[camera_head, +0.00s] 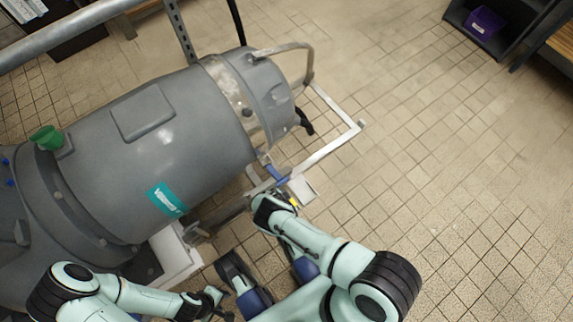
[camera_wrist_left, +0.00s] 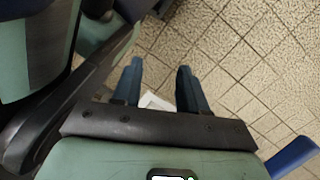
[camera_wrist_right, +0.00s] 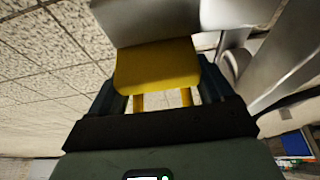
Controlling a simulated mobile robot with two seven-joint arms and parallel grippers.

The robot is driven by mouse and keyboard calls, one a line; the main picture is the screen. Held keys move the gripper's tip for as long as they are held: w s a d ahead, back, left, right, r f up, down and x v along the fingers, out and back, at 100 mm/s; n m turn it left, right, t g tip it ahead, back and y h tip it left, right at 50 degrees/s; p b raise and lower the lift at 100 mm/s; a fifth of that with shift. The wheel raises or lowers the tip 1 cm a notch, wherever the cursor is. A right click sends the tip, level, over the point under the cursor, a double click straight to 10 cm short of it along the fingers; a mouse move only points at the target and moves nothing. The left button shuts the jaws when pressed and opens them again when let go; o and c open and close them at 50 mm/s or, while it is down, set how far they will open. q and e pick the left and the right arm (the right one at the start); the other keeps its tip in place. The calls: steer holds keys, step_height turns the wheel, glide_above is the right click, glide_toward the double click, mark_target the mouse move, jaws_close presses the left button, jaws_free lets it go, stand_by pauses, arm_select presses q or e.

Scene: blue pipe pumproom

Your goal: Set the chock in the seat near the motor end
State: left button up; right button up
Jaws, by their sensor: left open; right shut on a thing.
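My right gripper (camera_wrist_right: 160,92) is shut on a yellow piece (camera_wrist_right: 158,68) that I take for the chock. Only a small bit of yellow shows in the head view (camera_head: 293,201). A pale grey block (camera_wrist_right: 150,22) lies against its far side; I cannot tell whether they are joined. In the head view my right gripper (camera_head: 284,184) is beside the lower right end of the big grey motor (camera_head: 170,130), by a whitish plate (camera_head: 302,189). My left gripper (camera_head: 214,297) is open and empty, low in the picture; its fingers (camera_wrist_left: 160,85) point at the floor. I cannot make out the seat.
A pale metal frame (camera_head: 335,148) runs round the motor's right end, with a black lever (camera_head: 305,122) above it. A white support (camera_head: 172,258) stands under the motor. A dark shelf with a purple bin (camera_head: 485,22) is at top right. The tiled floor at right is clear.

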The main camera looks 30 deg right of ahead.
steer(key=shift+f, duration=0.3)
steer(key=shift+d+f, duration=0.1)
steer(key=shift+f, duration=0.55)
arm_select(q)
steer(key=shift+s+a+f, duration=0.1)
steer(key=shift+s+f, duration=0.1)
steer(key=shift+s, duration=0.25)
arm_select(e)
steer(key=shift+f, duration=0.7)
steer(key=shift+f, duration=0.25)
steer(key=o, duration=1.2)
